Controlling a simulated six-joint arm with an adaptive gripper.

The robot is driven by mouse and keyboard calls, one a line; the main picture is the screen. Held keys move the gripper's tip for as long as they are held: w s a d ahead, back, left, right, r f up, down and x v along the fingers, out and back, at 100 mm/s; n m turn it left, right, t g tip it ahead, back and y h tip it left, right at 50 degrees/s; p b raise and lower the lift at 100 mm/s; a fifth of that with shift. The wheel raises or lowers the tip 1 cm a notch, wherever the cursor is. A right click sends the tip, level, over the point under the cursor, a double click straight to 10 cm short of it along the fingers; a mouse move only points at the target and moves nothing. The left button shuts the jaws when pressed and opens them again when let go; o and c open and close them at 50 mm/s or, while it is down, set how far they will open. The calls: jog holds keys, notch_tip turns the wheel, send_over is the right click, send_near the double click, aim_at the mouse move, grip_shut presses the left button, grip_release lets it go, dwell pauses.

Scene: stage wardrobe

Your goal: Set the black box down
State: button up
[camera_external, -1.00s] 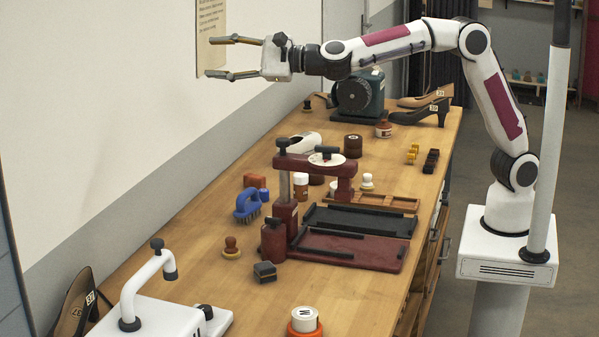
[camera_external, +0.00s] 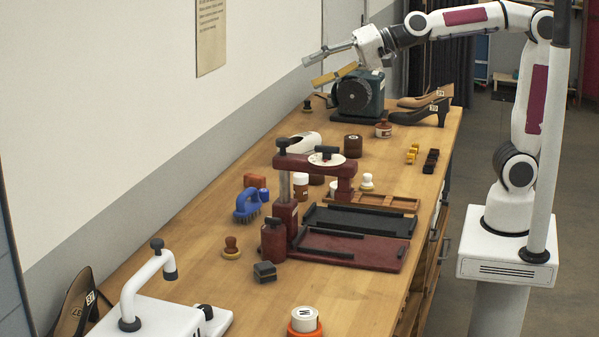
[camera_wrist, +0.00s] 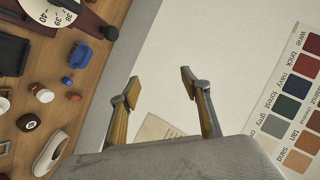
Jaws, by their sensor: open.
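My gripper (camera_external: 328,66) is raised high near the back end of the bench, far from the box. Its two fingers are spread with nothing between them. In the wrist view my gripper (camera_wrist: 160,88) shows open and empty, facing the pale wall. I cannot make out the small black box in the wrist view.
A dark red press (camera_external: 287,215) stands mid-bench beside a black tray (camera_external: 357,222) and a dark red tray (camera_external: 365,255). A green grinding machine (camera_external: 372,95) stands below my gripper. A white machine (camera_external: 150,315) is at the front left. Bare bench surrounds the box's front side.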

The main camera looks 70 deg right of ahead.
jog(key=s+d+f+n+g+h, duration=0.1)
jog(key=s+d+f+n+g, duration=0.1)
jog(key=s+d+f, duration=0.4)
jog(key=s+d+f+n+g+h, duration=0.2)
jog(key=s+d+f, duration=0.3)
jog(key=s, duration=0.8)
jog(key=s+d+f+n+g+h, duration=0.2)
jog(key=s+d+f+n, duration=0.1)
jog(key=s+d+f, duration=0.3)
jog(key=s+f, duration=0.2)
jog(key=s, duration=0.1)
jog(key=shift+s+d+f+n+g, duration=0.15)
jog(key=shift+d+f+n+g, duration=0.15)
